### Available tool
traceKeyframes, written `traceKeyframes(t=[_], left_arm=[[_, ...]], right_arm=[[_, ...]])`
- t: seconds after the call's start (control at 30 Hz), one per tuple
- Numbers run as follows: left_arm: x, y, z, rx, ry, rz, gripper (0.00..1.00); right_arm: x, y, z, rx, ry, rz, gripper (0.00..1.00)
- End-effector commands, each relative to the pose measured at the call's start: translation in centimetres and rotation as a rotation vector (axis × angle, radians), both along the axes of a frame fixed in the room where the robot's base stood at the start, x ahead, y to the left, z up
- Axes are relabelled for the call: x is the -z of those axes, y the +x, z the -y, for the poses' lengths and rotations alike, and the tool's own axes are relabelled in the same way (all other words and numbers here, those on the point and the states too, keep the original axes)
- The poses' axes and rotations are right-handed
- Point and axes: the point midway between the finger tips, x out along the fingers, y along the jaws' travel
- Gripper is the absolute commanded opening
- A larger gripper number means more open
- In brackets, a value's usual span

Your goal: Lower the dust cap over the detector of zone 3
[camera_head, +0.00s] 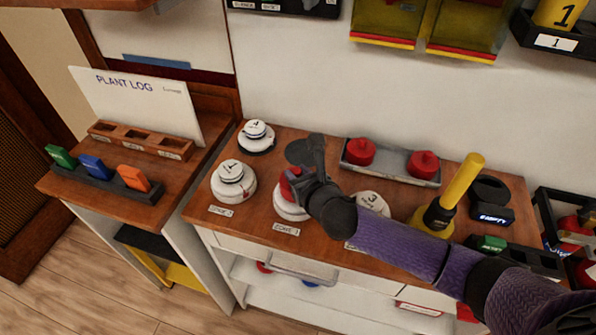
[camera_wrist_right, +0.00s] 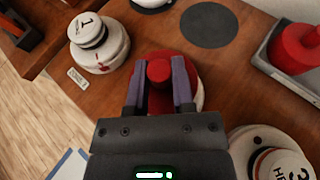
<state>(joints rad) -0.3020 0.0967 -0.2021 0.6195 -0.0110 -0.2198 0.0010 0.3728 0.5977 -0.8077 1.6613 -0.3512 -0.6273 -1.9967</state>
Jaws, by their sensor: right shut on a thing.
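My right gripper (camera_head: 294,176) is shut on a red dust cap (camera_head: 287,190), seen between its fingers in the wrist view (camera_wrist_right: 158,70). The cap is over the white middle detector (camera_head: 291,210) at the front of the wooden cabinet top. Whether it rests on it or hangs just above, I cannot tell. Another uncapped detector (camera_head: 233,183), marked 1 in the wrist view (camera_wrist_right: 100,57), stands left. My left gripper is not in view.
A grey tray (camera_head: 392,176) with two red caps lies at the back. Another detector (camera_head: 256,139) stands back left, beside a dark round disc (camera_head: 300,151). A yellow-handled tool (camera_head: 462,182) stands upright at right. A plant log board (camera_head: 140,103) is far left.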

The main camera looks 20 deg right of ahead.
Motion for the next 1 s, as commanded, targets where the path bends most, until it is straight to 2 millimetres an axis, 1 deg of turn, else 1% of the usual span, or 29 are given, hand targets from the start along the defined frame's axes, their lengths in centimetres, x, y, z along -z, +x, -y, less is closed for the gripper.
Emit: traceKeyframes(t=[0.37,0.4,0.57,0.83,0.93,1.0], left_arm=[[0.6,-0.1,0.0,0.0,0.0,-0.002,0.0],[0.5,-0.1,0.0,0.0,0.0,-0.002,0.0],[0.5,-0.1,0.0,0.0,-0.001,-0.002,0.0],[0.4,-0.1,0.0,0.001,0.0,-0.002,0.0],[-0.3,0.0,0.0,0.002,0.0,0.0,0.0],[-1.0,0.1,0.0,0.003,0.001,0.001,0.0]], right_arm=[[1.0,0.0,0.0,0.0,0.001,0.0,0.0],[1.0,0.0,0.0,0.0,0.001,0.0,0.36],[0.9,0.0,0.0,0.0,0.001,0.0,0.7],[0.8,-0.2,0.0,0.0,0.0,0.0,0.71],[0.2,-1.3,0.2,-0.001,-0.001,-0.002,0.71],[-0.5,-2.7,0.3,-0.002,0.0,-0.002,0.71]])
